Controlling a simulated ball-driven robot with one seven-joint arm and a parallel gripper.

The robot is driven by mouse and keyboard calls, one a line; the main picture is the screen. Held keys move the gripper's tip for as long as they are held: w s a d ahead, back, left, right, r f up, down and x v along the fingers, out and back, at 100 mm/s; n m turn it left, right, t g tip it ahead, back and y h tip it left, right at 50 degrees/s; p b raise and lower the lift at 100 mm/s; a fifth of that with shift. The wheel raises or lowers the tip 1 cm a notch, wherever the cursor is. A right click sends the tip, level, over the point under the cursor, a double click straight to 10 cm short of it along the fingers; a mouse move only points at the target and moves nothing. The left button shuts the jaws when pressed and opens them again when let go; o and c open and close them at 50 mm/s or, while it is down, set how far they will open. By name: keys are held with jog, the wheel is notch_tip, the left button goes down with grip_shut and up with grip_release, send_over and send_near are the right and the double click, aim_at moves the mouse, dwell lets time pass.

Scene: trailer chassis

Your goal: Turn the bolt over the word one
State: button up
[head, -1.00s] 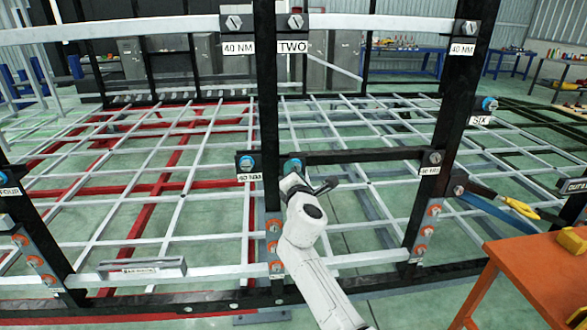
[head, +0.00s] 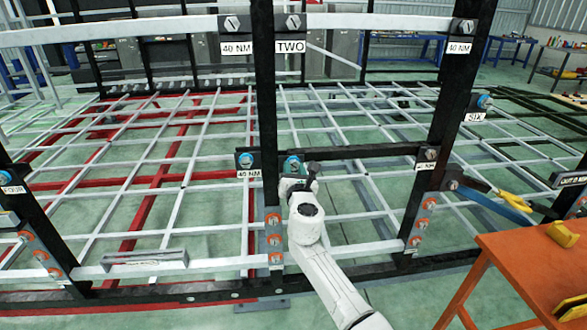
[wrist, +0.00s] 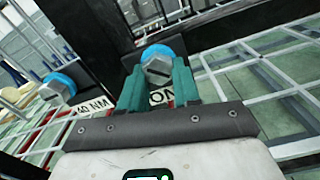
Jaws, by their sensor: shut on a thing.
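The bolt over the word one (wrist: 157,66) has a grey slotted hex head and a blue ring behind it, on a black bracket. In the head view the same bolt (head: 292,163) sits just right of the black upright. My gripper (wrist: 156,76) has teal fingers on either side of the bolt head and is shut on it. The white label (wrist: 160,96) below the bolt is partly hidden by the fingers; the letters "ON" show. In the head view my gripper (head: 299,178) covers this label.
A second blue-ringed bolt (head: 246,160) with a "40 NM" label is close on the left, beyond the black upright (head: 264,100). A black crossbar (head: 365,152) runs right. Bolt TWO (head: 292,22) is above. An orange table (head: 530,265) stands at the lower right.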

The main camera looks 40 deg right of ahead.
jog(key=shift+r, duration=0.15)
dwell(0.3)
jog(key=o, duration=1.1)
jog(key=shift+c, duration=0.2)
jog(key=p+v, duration=0.1)
jog(key=v, duration=0.9)
jog(key=shift+s+a+p, duration=0.25)
jog(key=shift+p, duration=0.05)
